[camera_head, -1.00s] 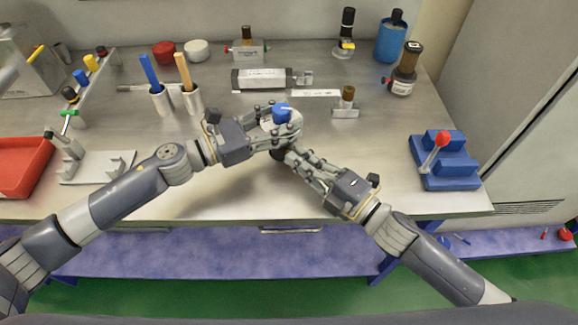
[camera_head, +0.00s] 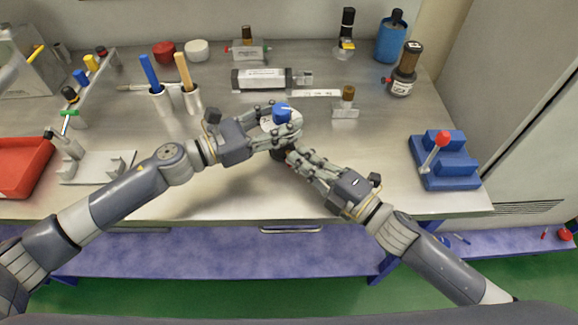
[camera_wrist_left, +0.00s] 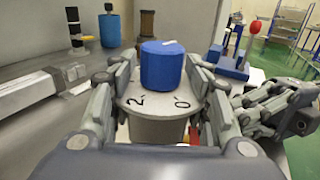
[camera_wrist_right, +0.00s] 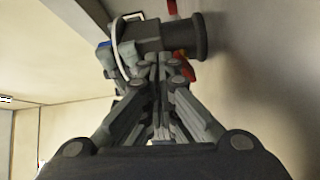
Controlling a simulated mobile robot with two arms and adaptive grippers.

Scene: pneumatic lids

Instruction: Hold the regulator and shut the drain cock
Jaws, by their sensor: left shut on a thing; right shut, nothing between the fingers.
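The regulator, with a blue knob (camera_head: 282,113) above a pale round dial, stands upright near the table's middle. In the left wrist view the blue knob (camera_wrist_left: 162,66) rises above the numbered dial (camera_wrist_left: 160,100). My left gripper (camera_head: 292,128) is shut around the regulator below the knob, with a finger on each side. My right gripper (camera_head: 290,157) is shut and empty, low beside the regulator's dark lower part. In the right wrist view a dark cylinder (camera_wrist_right: 165,38) lies beyond its closed fingertips (camera_wrist_right: 158,62). A red part (camera_wrist_right: 184,72) shows partly behind the fingers; I cannot tell the drain cock's position.
A blue fixture with a red-knobbed lever (camera_head: 443,165) stands at the right. Cups with blue and orange handles (camera_head: 161,98) stand at left. The table front is clear.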

